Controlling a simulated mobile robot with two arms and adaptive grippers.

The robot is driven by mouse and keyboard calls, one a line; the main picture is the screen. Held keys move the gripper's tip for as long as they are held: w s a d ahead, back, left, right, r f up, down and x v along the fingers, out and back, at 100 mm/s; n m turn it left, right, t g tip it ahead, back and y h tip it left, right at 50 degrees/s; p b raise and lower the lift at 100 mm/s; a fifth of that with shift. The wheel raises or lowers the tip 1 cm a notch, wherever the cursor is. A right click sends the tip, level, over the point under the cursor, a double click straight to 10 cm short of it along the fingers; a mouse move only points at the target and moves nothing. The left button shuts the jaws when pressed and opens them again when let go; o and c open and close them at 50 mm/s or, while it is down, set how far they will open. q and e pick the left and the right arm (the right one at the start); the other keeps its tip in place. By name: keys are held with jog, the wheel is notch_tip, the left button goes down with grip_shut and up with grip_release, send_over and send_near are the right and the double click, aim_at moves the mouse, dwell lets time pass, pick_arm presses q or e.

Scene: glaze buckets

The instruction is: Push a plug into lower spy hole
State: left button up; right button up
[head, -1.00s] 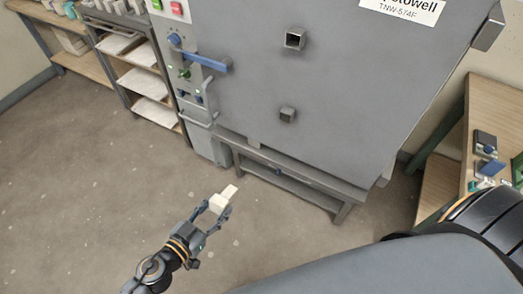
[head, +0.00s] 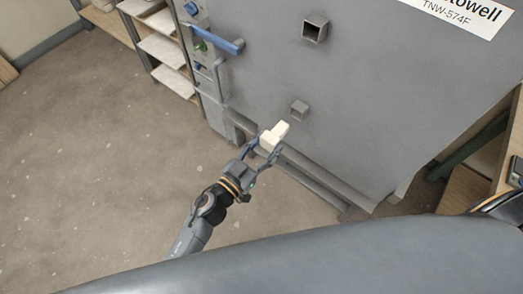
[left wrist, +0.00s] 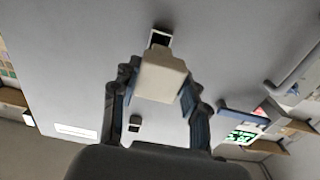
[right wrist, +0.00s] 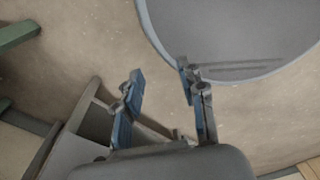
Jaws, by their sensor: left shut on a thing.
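The white plug (head: 273,137) is held by my left gripper (head: 266,146), which is shut on its wide end. Its narrower end points up and right toward the lower spy hole (head: 299,110), a square grey tube on the kiln door. In the head view, plug and hole are apart by a short gap. In the left wrist view the plug (left wrist: 162,78) overlaps part of the lower spy hole (left wrist: 159,38). The upper spy hole (head: 315,29) is empty; it also shows in the left wrist view (left wrist: 134,124). My right gripper (right wrist: 160,88) is open and empty.
The grey kiln door (head: 400,110) fills the upper right. Shelves (head: 165,50) stand at the upper left. The floor (head: 100,150) at left is clear.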

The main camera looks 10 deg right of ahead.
aim_at(276, 135)
pick_arm(q)
jog(key=x, duration=0.3)
jog(key=shift+b, duration=0.35)
jog(key=shift+w+d, duration=0.1)
pick_arm(e)
jog(key=w+d, duration=0.2)
jog(key=shift+d+f, duration=0.3)
jog(key=shift+d, duration=0.05)
pick_arm(q)
jog(key=shift+w+d, duration=0.1)
jog(key=shift+d, duration=0.1)
jog(key=shift+w+p, duration=0.1)
jog(key=shift+p, duration=0.2)
pick_arm(e)
jog(key=shift+s+a+r, duration=0.15)
jog(key=shift+s+a, duration=0.05)
jog(key=shift+a, duration=0.65)
jog(key=shift+d, duration=0.4)
pick_arm(q)
jog(key=shift+w+d, duration=0.15)
jog(key=shift+d, duration=0.05)
pick_arm(e)
jog(key=shift+d, duration=0.1)
